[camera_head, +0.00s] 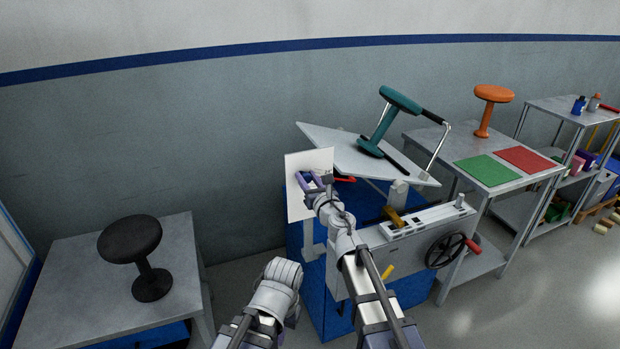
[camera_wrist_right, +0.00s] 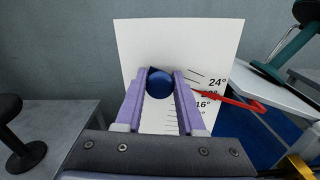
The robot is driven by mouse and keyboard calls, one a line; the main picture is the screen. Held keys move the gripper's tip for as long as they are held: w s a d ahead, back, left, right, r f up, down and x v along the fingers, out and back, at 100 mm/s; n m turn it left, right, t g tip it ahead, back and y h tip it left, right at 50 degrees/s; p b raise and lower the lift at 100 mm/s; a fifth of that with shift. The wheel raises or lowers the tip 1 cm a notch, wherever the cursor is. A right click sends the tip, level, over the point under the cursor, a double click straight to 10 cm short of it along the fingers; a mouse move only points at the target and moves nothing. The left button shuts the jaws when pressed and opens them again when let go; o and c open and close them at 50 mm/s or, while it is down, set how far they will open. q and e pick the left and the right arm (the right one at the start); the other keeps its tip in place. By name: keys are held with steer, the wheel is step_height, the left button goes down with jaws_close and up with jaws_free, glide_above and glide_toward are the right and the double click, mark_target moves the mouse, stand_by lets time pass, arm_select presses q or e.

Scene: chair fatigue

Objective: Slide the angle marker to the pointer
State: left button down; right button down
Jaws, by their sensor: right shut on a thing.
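The angle marker shows as a round blue knob (camera_wrist_right: 159,84) with a dark part behind it, in front of a white scale board (camera_wrist_right: 140,40). In the wrist view the board's labels include 24° and 16°, with one between them partly covered. The red pointer (camera_wrist_right: 235,99) reaches in from the right, its tip near that covered label. My right gripper (camera_wrist_right: 160,82) is shut on the blue knob, which sits slightly higher in the picture than the pointer's tip. In the head view my right gripper (camera_head: 312,183) is at the white board (camera_head: 296,208). My left gripper's fingers are not visible.
A tilted plate (camera_head: 340,150) carries a teal stool (camera_head: 385,120) on the test machine (camera_head: 420,232). A handwheel (camera_head: 446,250) is at its right. A black stool (camera_head: 135,250) stands on a table at left. A table with green (camera_head: 487,169) and red mats is at right.

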steer(key=shift+a+f, duration=0.1)
steer(key=shift+f, duration=0.35)
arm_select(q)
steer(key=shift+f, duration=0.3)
arm_select(e)
steer(key=shift+r, duration=0.15)
steer(key=c, duration=0.5)
jaws_free()
steer(key=shift+s, duration=0.1)
steer(key=v, duration=0.7)
steer(key=shift+s, duration=0.3)
